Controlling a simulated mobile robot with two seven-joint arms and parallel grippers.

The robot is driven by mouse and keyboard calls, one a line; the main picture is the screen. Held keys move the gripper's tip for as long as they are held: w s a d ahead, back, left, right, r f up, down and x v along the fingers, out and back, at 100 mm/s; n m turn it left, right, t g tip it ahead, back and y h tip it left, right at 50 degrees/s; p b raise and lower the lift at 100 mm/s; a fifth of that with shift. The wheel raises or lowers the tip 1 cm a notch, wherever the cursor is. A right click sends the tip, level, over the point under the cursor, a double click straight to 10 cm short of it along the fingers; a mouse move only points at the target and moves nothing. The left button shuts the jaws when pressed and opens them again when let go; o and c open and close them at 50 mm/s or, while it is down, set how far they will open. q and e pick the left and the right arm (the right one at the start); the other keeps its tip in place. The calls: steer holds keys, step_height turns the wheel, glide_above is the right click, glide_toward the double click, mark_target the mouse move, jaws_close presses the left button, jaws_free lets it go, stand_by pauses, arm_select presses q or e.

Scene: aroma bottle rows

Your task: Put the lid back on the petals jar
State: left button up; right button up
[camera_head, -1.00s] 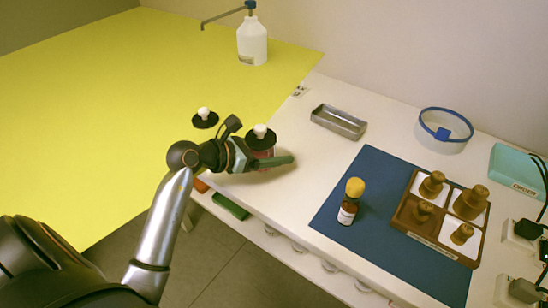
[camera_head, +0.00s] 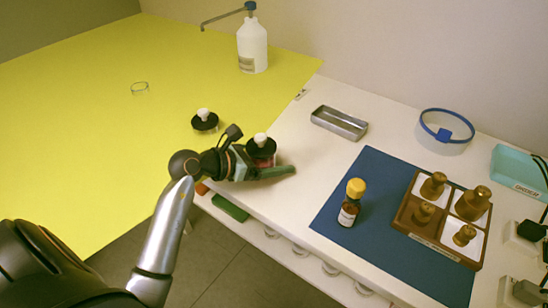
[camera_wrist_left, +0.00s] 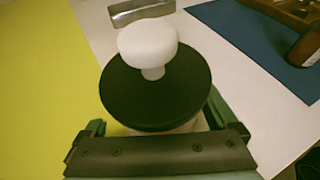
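A jar (camera_head: 265,161) with reddish contents stands out under a black round lid (camera_head: 261,148) with a white knob, at the white table's left edge. My left gripper (camera_head: 272,166) is around the jar below the lid and appears shut on it. In the left wrist view the black lid (camera_wrist_left: 150,98) covers most of the jar, with a finger on either side; the contact is hidden. My right gripper is not in view.
A clear ring-like rim (camera_head: 139,88) and a white pump bottle (camera_head: 252,48) are on the yellow surface (camera_head: 70,130). The white table holds a metal tray (camera_head: 340,122), a blue mat (camera_head: 385,185), a yellow-capped bottle (camera_head: 349,203) and a brown weight tray (camera_head: 413,233).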

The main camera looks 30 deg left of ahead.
mark_target(256, 160)
arm_select(q)
steer(key=shift+o, duration=0.4)
steer(key=shift+r, duration=0.15)
steer(key=v, duration=0.5)
steer(key=shift+p, duration=0.4)
steer(key=v, duration=0.7)
steer(key=shift+a, duration=0.1)
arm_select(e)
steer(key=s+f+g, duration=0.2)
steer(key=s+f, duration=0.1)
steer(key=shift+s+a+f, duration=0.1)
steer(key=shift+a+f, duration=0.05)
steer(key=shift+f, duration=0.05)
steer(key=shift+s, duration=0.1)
